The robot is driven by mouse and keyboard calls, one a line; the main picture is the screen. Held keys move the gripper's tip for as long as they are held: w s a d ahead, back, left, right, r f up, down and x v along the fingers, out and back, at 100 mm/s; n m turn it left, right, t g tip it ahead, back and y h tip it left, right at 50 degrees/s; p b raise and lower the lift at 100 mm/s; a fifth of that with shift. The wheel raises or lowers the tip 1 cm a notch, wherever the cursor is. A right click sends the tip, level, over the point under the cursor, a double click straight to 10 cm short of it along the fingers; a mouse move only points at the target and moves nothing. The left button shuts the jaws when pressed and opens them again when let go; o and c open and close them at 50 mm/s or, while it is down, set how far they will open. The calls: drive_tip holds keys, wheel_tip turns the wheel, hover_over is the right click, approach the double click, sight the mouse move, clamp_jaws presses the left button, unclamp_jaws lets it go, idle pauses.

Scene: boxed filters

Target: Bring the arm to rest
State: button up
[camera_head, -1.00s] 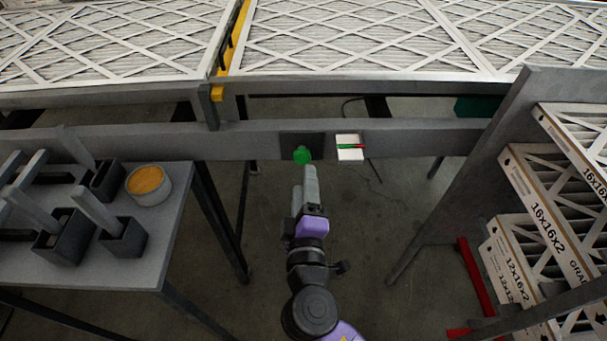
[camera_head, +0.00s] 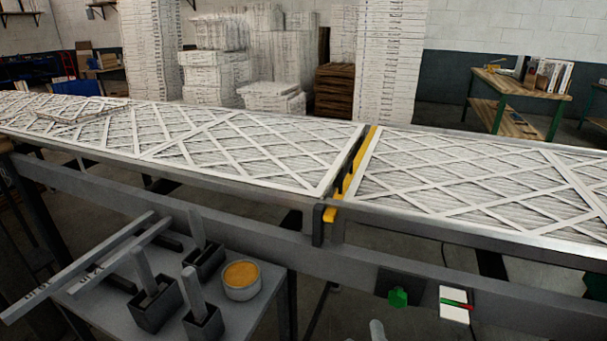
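Only a small grey tip of my gripper (camera_head: 377,330) shows, at the bottom edge. It is just below and left of a green knob (camera_head: 397,298) on the conveyor's side rail. A gap shows between the tip and the knob in the picture. Whether the fingers are open or shut cannot be seen. The rest of my arm is out of view.
A white card with a red and green strip (camera_head: 455,305) is on the rail right of the knob. A grey table (camera_head: 95,305) at lower left holds dark holders and a round tub (camera_head: 241,279). Filters cover the conveyor; stacks (camera_head: 388,60) stand behind.

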drive_tip(key=s+d+r+m+g+p, duration=0.1)
drive_tip(key=s+d+m, duration=0.1)
drive_tip(key=s, duration=0.9)
drive_tip(key=s+d+r+m+y+p, duration=0.1)
drive_tip(key=s+d+m, duration=0.2)
drive_tip(key=s, duration=0.8)
drive_tip(key=s+d+r+m+g+p, duration=0.1)
drive_tip(key=s+d+m, duration=0.2)
drive_tip(key=s, duration=0.7)
drive_tip(key=shift+s+d+r+m+g+y, duration=0.3)
drive_tip(key=shift+s+r+m, duration=0.1)
drive_tip(key=shift+m, duration=0.6)
idle(2.2)
